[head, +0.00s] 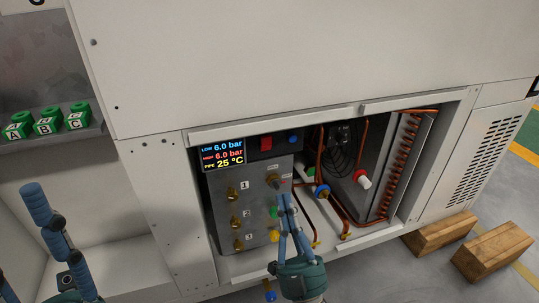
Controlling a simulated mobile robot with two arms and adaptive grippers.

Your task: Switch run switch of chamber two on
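A grey control panel (233,215) sits in the open lower bay of a white cabinet, with brass toggles marked 1, 2 and 3. A small switch with a dark lever (273,181) is at its upper right; its label and position are too small to read. My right gripper (284,199) is in front of the panel, its blue fingers converging to closed tips just below this switch. I cannot tell whether they touch it. My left gripper (34,192) is at the lower left, away from the panel, partly cut off; its opening is unclear.
A display (222,154) reads 6.0 bar, 6.0 bar and 25 °C. A red switch (266,143) is beside it. Copper pipes and a blue-capped valve (322,191) lie right of the panel. Wooden blocks (440,234) lie on the floor.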

